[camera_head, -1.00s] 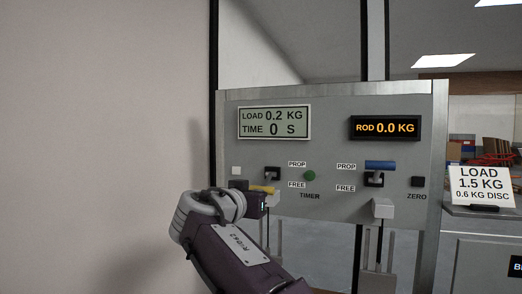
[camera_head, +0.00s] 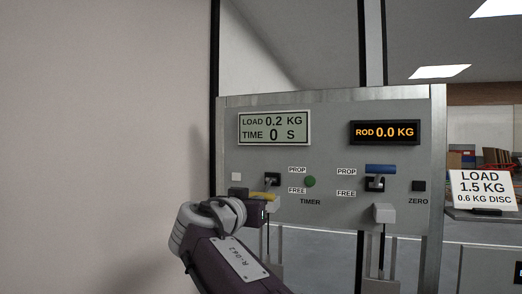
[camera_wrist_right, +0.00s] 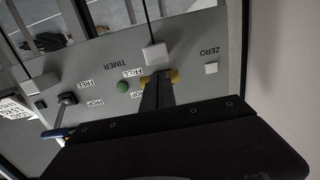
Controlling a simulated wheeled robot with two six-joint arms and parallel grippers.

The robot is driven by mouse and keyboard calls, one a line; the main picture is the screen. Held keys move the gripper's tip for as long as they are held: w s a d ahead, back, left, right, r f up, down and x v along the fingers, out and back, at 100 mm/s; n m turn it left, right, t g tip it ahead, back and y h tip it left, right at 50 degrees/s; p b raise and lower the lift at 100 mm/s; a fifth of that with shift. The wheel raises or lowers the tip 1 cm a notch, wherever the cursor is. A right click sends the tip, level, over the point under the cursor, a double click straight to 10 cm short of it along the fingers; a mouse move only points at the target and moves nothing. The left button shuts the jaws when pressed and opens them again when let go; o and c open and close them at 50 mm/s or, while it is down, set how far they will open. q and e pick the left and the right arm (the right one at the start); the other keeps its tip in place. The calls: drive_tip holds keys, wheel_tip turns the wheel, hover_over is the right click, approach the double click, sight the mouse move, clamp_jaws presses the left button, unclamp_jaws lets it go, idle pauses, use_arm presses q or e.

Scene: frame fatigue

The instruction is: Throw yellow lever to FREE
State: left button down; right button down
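The yellow lever (camera_head: 262,195) is on the grey panel, its bar below its pivot slot and level with the FREE label (camera_head: 297,190). The PROP label (camera_head: 297,170) is above. My right gripper (camera_head: 252,203) is at the lever and partly hides it. In the right wrist view, which is upside down, the gripper's dark fingers (camera_wrist_right: 157,90) are together across the middle of the yellow bar (camera_wrist_right: 173,76), and its ends show on both sides. I cannot tell whether they clasp it or only press on it. My left gripper is not in view.
A blue lever (camera_head: 380,169) sits up at its PROP label. A green timer button (camera_head: 309,181) lies between the levers. The displays (camera_head: 274,126) read load 0.2 KG, time 0 S, rod 0.0 KG. A load card (camera_head: 481,189) stands at right.

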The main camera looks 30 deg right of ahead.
drive_tip(key=shift+d, duration=0.1)
idle(0.3)
drive_tip(key=v, duration=0.9)
drive_tip(key=shift+b, duration=0.45)
drive_tip(key=shift+f, duration=0.1)
